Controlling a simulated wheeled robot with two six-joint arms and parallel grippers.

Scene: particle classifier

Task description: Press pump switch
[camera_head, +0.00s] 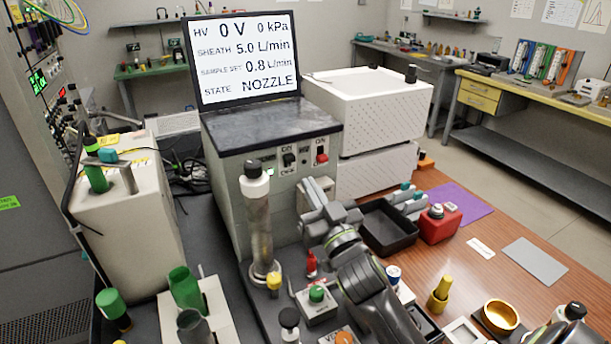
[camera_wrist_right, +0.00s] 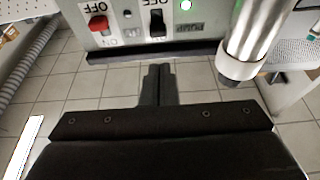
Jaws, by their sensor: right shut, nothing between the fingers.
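The grey instrument box (camera_head: 228,181) has a front panel with a black rocker switch (camera_head: 290,159) and a red rocker switch (camera_head: 322,157). In the right wrist view the red switch (camera_wrist_right: 98,24) and the black switch (camera_wrist_right: 157,22) show at the top, with ON/OFF labels and a lit green lamp (camera_wrist_right: 186,6). My right gripper (camera_head: 316,192) is shut and empty, just below and in front of the panel. Its fingers (camera_wrist_right: 157,73) point toward the panel and appear apart from both switches. My left gripper is not in view.
A screen (camera_head: 243,60) on the box reads 0 V, 0 kPa and NOZZLE. A metal column (camera_head: 260,225) with a white cap stands left of my right gripper. A black tray (camera_head: 388,238) and a red box (camera_head: 439,224) lie to its right. A small green button box (camera_head: 316,305) stands below.

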